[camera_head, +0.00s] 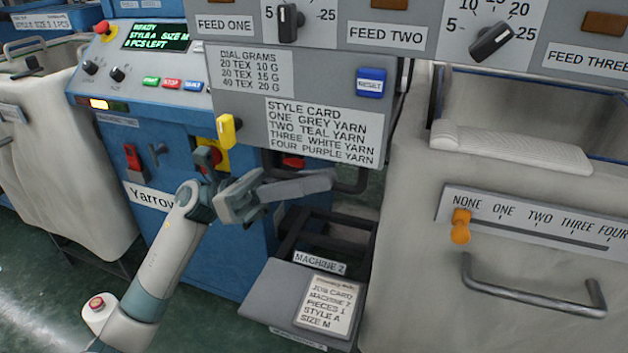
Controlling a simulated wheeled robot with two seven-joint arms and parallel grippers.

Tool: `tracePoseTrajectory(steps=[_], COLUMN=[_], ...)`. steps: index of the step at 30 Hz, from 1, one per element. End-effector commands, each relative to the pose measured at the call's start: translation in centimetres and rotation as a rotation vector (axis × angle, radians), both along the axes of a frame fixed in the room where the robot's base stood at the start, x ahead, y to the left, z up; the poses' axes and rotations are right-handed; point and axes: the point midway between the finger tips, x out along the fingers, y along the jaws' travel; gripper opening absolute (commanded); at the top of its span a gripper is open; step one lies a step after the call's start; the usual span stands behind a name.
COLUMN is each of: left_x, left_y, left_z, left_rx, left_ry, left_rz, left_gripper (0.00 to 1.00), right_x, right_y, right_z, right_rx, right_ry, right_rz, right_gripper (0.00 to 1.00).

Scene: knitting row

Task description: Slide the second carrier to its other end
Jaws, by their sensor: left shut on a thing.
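My left gripper (325,181) comes in from the lower left. Its grey fingers reach right, just below the style card panel (235,80). They are shut at a dark bar handle (358,184) under that panel; the exact grip is partly hidden by the gripper. No part in view is labelled as a carrier, so I cannot tell which one is the second carrier. My right gripper is not in view.
A blue machine (165,130) with buttons and a red switch stands behind my left arm. A grey stand with a job card (328,305) is below the gripper. At right a pale bin (400,290) carries an orange slider knob (461,226) and a metal handle (530,300).

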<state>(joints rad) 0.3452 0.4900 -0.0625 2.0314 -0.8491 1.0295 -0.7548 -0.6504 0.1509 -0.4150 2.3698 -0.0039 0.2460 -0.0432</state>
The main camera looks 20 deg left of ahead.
Motion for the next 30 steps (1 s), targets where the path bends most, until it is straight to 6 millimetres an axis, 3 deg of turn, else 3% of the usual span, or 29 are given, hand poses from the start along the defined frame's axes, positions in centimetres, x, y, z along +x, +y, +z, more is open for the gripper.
tracePoseTrajectory(steps=[10, 11, 13, 23, 30], left_x=[-0.1, -0.1, -0.1, -0.1, -0.1], left_y=[-0.2, -0.2, -0.2, 0.0, 1.2], left_z=[-0.8, -0.8, -0.8, -0.5, -1.0], left_rx=[0.011, 0.011, 0.009, 0.005, 0.006], left_ry=[0.007, 0.007, 0.007, 0.004, 0.006], left_rz=[-0.006, -0.005, -0.005, -0.002, -0.002], left_gripper=[0.0, 0.17, 0.31, 0.31, 0.31], right_x=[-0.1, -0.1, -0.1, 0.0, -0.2], right_y=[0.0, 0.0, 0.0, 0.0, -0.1], right_z=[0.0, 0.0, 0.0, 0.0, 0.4], right_rx=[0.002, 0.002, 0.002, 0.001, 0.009], right_ry=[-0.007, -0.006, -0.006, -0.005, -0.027], right_rz=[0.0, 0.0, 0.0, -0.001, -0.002], right_gripper=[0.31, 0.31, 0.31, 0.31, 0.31])
